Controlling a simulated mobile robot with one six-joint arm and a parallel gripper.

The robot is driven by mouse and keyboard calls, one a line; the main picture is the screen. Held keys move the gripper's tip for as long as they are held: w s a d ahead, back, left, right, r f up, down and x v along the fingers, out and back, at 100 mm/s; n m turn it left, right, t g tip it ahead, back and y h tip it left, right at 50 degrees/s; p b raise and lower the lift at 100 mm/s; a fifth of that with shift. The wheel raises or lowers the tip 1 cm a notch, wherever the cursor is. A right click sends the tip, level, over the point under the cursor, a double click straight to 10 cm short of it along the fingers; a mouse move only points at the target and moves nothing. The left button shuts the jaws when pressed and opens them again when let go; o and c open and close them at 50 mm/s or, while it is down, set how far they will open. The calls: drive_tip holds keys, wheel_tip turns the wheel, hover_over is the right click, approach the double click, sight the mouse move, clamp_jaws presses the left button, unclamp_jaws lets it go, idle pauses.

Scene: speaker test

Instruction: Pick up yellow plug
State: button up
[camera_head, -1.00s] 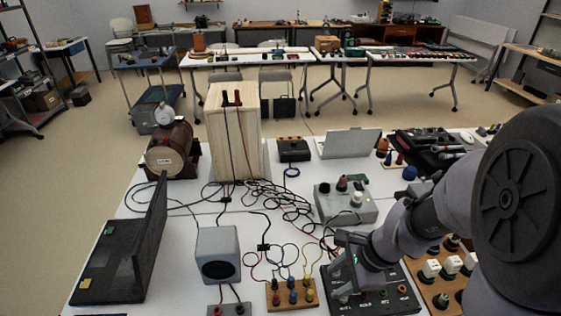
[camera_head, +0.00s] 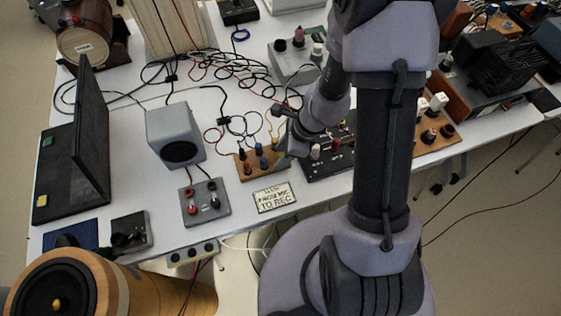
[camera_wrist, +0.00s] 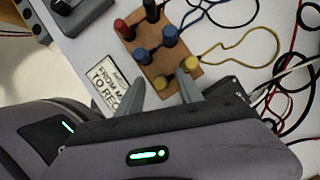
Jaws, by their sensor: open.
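A small wooden board (camera_wrist: 185,73) carries red, black, blue and yellow plugs; it also shows in the head view (camera_head: 250,174). Two yellow plugs sit at its end nearest my gripper in the wrist view: one (camera_wrist: 160,83) lower left, the other (camera_wrist: 191,64) upper right with a looped yellow wire. In the head view a yellow plug (camera_head: 275,142) shows at the board's right end, partly by my gripper. My gripper (camera_wrist: 161,78) is open, its fingers pointing at the board. The lower-left yellow plug appears between the fingertips; contact cannot be told.
A blue plug (camera_wrist: 141,56) stands close by on the board. A label card (camera_wrist: 105,85) lies beside it. A black panel (camera_head: 328,170) adjoins the board on the right, and a grey speaker (camera_head: 174,135) stands to the left. Loose cables (camera_head: 225,62) tangle behind.

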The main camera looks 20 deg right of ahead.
drive_tip(key=shift+a+f, duration=0.15)
drive_tip(key=shift+f, duration=0.25)
drive_tip(key=shift+r, duration=0.15)
clamp_jaws()
